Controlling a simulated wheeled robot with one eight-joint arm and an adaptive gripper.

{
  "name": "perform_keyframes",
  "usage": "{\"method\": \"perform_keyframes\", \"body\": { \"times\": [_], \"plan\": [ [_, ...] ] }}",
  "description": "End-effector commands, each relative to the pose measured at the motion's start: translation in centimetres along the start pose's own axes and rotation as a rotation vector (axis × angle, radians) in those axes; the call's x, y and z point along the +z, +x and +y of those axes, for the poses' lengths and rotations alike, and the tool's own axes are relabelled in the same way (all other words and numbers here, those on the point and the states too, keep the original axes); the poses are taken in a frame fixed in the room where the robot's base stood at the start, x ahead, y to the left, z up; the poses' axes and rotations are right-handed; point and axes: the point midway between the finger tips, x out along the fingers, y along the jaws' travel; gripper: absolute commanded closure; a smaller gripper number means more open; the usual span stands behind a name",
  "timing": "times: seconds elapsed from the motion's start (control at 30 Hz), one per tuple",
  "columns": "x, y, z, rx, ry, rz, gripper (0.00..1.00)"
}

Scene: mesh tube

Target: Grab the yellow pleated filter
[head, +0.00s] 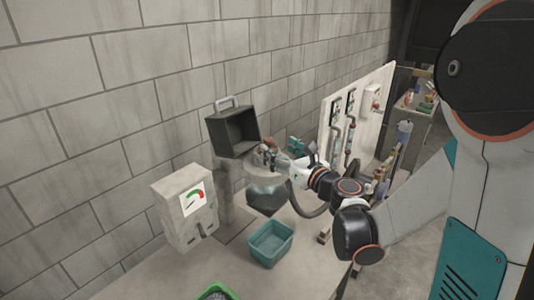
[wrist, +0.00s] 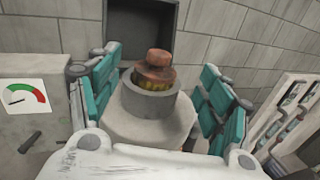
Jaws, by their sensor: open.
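The yellow pleated filter (wrist: 150,85) sits upright in a round grey housing (wrist: 135,103) in the wrist view. Only a narrow yellow pleated band shows, beneath a reddish-brown cap with a knob (wrist: 157,58). The lower part is hidden inside the housing. My gripper (wrist: 158,72) is open, with teal fingers to the left and right of the housing, apart from the filter. In the head view my gripper (head: 283,157) is above the bench at the housing, and it partly hides the filter.
A dark open box (head: 233,132) stands just behind the housing. A gauge box (head: 186,207) is to the left. A teal bin (head: 271,244) and a green basket (head: 217,291) are nearer on the bench. A white panel with pipes (head: 357,112) stands to the right.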

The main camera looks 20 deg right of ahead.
Motion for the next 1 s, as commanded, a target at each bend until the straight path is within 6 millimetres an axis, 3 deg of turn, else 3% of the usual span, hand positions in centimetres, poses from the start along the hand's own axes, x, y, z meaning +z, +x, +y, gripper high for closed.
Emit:
{"method": "perform_keyframes", "body": {
  "times": [0.33, 0.6, 0.87, 1.0],
  "plan": [
    [0.0, 2.3, 0.1, 0.001, 0.002, 0.0, 0.28],
    [0.1, 6.1, 0.2, 0.001, 0.002, 0.0, 0.28],
    [0.1, 6.6, 0.2, -0.001, 0.002, -0.001, 0.28],
    [0.1, 6.6, 0.2, -0.001, 0.002, -0.001, 0.55]
  ]
}}
